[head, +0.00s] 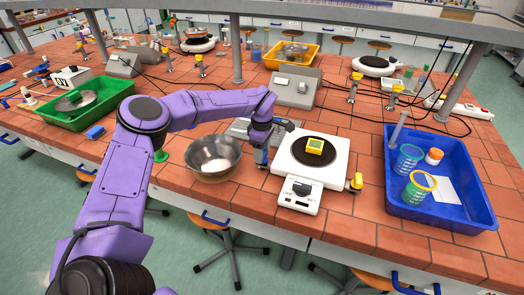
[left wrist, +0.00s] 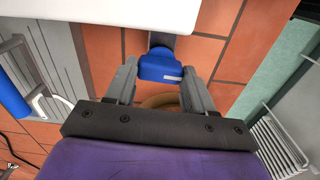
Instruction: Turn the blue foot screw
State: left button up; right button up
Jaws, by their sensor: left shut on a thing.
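The blue foot screw (left wrist: 160,68) shows in the left wrist view, just below the edge of a white housing, with a grey stem above it. My left gripper (left wrist: 161,82) has one finger on each side of it and is shut on it. In the head view, my left gripper (head: 262,148) reaches down at the left edge of the white balance (head: 338,160), and it mostly hides the screw there. The balance has a dark round plate with a small yellow-green level (head: 315,146) on it. A yellow foot screw (head: 355,182) is at its right front corner. My right gripper is out of view.
A metal bowl (head: 214,158) stands just left of my gripper. A blue tray (head: 462,213) with beakers lies to the right, a green tray (head: 118,91) to the left. A grey box (head: 296,87) with cables stands behind. The bench's front edge is close.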

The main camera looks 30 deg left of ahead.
pick_arm(q)
jog(key=o, duration=1)
jog(key=shift+o, duration=0.2)
jog(key=shift+r, duration=0.4)
notch_tip(320, 180, up, 10)
jog(key=b, duration=0.2)
jog(key=shift+f+b, duration=0.15)
jog(key=shift+b, duration=0.2)
